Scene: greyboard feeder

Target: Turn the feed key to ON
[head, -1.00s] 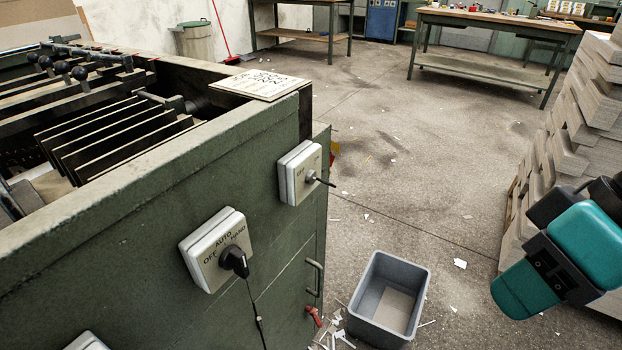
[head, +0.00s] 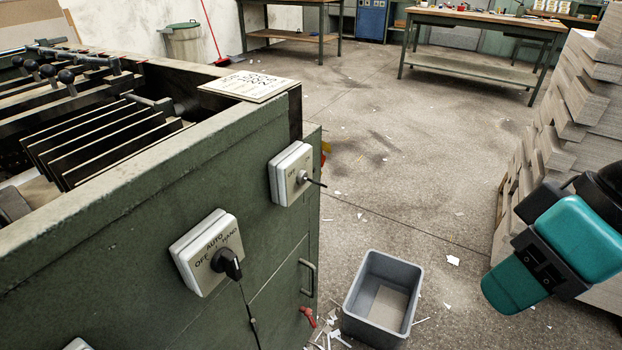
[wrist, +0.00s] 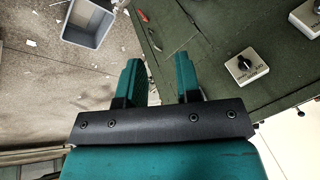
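The feed key (head: 312,182) sticks out of a pale switch box (head: 287,171) on the green machine's side (head: 235,165), near its right end. The key's shaft points right and slightly down; the box's lettering is too small to read fully. My teal and black arm (head: 560,250) is at the right of the head view, well apart from the key. In the wrist view my gripper (wrist: 160,82) has its two teal fingers apart with nothing between them. The key cannot be made out in the wrist view.
A second box with a black OFF/AUTO/HAND knob (head: 228,262) sits lower left of the key, and it also shows in the wrist view (wrist: 246,65). A grey bin (head: 356,307) stands on the floor by the machine. Stacked greyboard (head: 565,115) is at right. Floor between is mostly clear.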

